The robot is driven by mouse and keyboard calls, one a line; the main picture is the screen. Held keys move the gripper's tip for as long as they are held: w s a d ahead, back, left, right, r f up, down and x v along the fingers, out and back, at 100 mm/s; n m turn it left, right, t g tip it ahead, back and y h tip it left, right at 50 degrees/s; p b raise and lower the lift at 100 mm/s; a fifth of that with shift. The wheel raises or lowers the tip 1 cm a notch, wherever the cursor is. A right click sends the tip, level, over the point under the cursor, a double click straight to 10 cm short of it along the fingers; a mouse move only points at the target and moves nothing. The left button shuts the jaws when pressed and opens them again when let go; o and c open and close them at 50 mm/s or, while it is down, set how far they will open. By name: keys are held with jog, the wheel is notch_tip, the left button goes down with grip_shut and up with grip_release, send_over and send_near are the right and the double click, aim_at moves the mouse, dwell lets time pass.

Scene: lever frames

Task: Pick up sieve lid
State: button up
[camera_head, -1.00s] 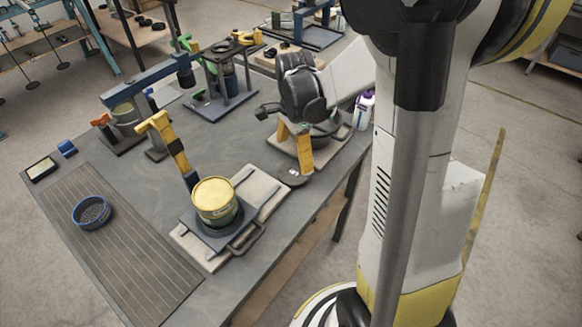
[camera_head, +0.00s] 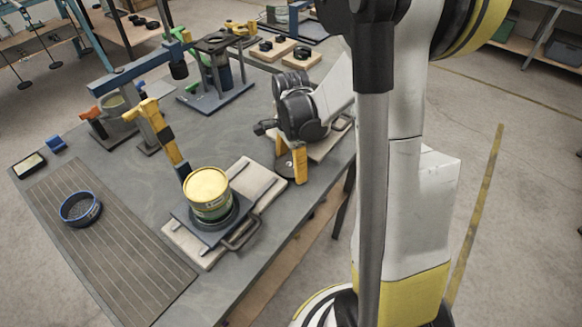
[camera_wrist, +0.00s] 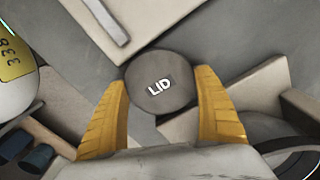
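The sieve lid (camera_wrist: 160,82) is a dark grey disc marked "LID", centred in the wrist view. In the head view the lid (camera_head: 283,168) lies on the table, partly hidden by a yellow finger. My gripper (camera_wrist: 162,88) is open. Its two yellow fingers stand to the left and right of the lid with narrow gaps; I cannot tell whether either touches it. My gripper (camera_head: 292,160) shows from the side in the head view, fingers pointing down. A blue-rimmed sieve (camera_head: 80,208) sits on the ribbed mat at the left.
A yellow-lidded can (camera_head: 208,192) stands on a dark plate and pale board close left of my gripper. Another pale board (camera_head: 330,147) lies to the right. The ribbed mat (camera_head: 120,255) has free room.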

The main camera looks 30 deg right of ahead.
jog(key=shift+c, duration=1.4)
